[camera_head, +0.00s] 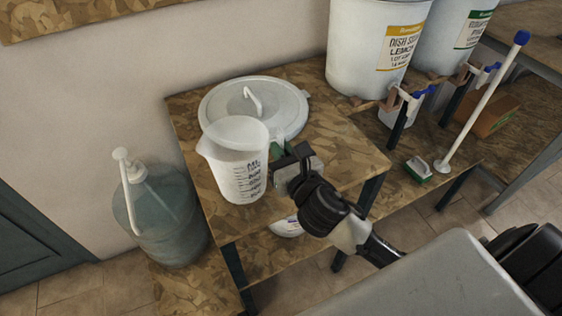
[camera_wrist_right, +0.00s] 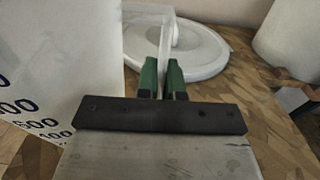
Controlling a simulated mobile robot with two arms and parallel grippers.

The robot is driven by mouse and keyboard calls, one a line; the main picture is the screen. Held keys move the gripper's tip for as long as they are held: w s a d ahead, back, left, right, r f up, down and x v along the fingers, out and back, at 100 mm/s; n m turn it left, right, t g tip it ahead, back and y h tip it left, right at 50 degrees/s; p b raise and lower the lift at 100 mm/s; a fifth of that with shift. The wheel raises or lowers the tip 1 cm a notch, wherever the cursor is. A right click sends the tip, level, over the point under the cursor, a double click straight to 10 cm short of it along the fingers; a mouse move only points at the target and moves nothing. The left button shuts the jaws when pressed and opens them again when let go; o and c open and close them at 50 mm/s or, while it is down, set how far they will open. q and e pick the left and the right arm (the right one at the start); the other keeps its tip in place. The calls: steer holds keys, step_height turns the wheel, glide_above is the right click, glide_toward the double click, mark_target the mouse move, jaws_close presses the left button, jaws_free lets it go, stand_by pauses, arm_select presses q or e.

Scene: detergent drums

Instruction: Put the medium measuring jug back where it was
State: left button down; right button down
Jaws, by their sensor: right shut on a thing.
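A white, translucent measuring jug (camera_head: 235,165) with dark volume marks is upright at the left part of the wooden table, in front of a round lid. My right gripper (camera_head: 277,152) is at the jug's right side, shut on its handle. In the right wrist view the jug's wall (camera_wrist_right: 50,70) fills the left, and the green fingertips (camera_wrist_right: 162,80) of the gripper close on the clear handle (camera_wrist_right: 150,35). I cannot tell whether the jug's base touches the table. My left gripper is not in view.
The pale round lid (camera_head: 290,100) with a handle lies behind the jug. White drums (camera_head: 375,40) with taps stand at the back right. A bluish bottle with a pump (camera_head: 165,210) stands left of the table. A green-and-white brush (camera_head: 418,170) is on the lower surface at right.

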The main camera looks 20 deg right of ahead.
steer(key=shift+f+b, duration=0.45)
steer(key=shift+f, duration=1.25)
steer(key=shift+f, duration=0.15)
steer(key=c, duration=1.3)
jaws_free()
steer(key=shift+o, duration=0.2)
steer(key=s+b, duration=0.1)
steer(key=s, duration=1.1)
steer(key=shift+d+b, duration=0.25)
steer(key=shift+b, duration=0.1)
